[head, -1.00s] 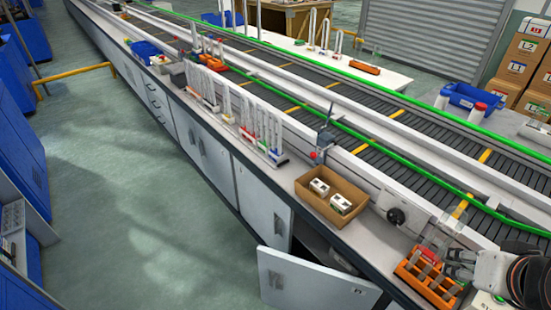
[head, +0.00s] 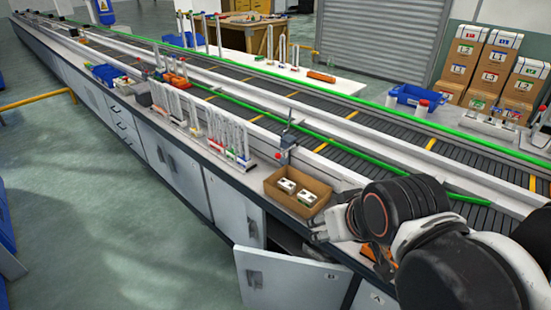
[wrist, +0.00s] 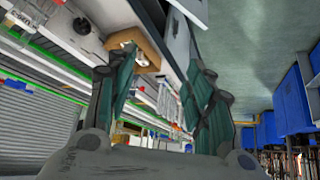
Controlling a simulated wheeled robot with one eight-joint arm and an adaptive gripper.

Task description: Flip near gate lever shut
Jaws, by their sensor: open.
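An upright grey post-like fitting with a red part (head: 283,148) stands at the conveyor's near rail, behind the cardboard box; I cannot tell whether it is the near gate lever, or which way a lever is set. A white housing with a dark round knob (wrist: 80,25) shows at the upper left of the wrist view; my arm hides that place in the head view. My gripper (head: 320,234) is just right of and in front of the box, above the bench edge. In the wrist view its green-padded fingers (wrist: 160,62) are apart with nothing between them.
The cardboard box (head: 274,190) holds two pale blocks and is close to my gripper. An orange rack (head: 372,254) is partly hidden under my arm. A cabinet door (head: 285,278) hangs open below. Tube racks (head: 230,150) stand farther left along the bench.

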